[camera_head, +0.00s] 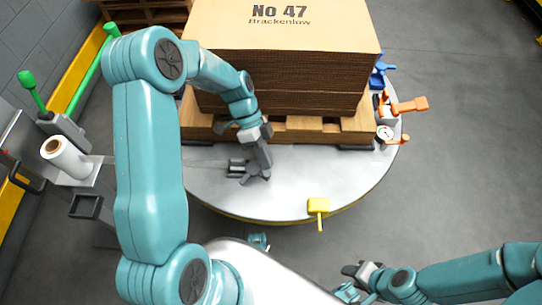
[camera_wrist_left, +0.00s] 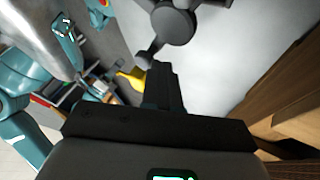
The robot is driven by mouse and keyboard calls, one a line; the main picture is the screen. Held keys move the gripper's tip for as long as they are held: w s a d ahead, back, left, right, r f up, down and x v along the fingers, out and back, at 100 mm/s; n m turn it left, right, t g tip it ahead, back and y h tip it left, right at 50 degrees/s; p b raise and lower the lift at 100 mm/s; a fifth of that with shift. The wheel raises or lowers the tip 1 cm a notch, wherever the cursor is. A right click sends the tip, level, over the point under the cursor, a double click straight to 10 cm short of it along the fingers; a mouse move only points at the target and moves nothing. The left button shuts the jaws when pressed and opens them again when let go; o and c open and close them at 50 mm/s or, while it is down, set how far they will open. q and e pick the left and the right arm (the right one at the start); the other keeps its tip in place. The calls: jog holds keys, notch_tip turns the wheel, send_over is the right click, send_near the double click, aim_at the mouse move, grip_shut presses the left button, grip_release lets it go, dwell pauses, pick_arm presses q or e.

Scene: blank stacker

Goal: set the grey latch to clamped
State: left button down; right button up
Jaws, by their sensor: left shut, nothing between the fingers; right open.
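The grey latch (camera_head: 247,178) is on the near part of the round silver turntable, in front of the pallet. In the left wrist view it shows as a dark grey round hub (camera_wrist_left: 173,27) with a short arm reaching down-left. My left gripper (camera_head: 262,160) is shut and empty, directly over the latch and partly hiding it. In the left wrist view its closed fingers (camera_wrist_left: 163,72) end close to the latch's arm; I cannot tell whether they touch. The latch's setting is unclear. My right gripper (camera_head: 359,277) is open and empty, off the turntable at the lower right.
A stack of brown cardboard (camera_head: 280,75) sits on a wooden pallet (camera_head: 320,130) on the turntable (camera_head: 320,175). A yellow handle (camera_head: 318,206), orange handles (camera_head: 410,105) and a blue one (camera_head: 378,75) stand at its rim. A white film roll (camera_head: 65,157) is at left.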

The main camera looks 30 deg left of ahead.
pick_arm(q)
jog(key=shift+s+d+m+g+y, duration=0.25)
jog(key=shift+m+g, duration=0.25)
jog(key=shift+m, duration=0.4)
jog(key=shift+s+d+m+g+y, duration=0.2)
jog(key=shift+m+g+y, duration=0.25)
jog(key=shift+m, duration=0.45)
jog(key=m+g+y, duration=0.1)
jog(key=m, duration=0.1)
jog(key=s+m+y+p, duration=0.1)
jog(key=m, duration=0.1)
jog(key=shift+s+d+r+g, duration=0.1)
jog(key=shift+s+g, duration=0.05)
jog(key=shift+g, duration=0.2)
jog(key=shift+s+m+y+p, duration=0.2)
jog(key=shift+m+y+p, duration=0.2)
jog(key=shift+m, duration=0.35)
jog(key=shift+s+m+y+p, duration=0.25)
jog(key=shift+m+y, duration=0.25)
jog(key=shift+m, duration=0.25)
notch_tip(320, 180, up, 20)
jog(key=p, duration=0.5)
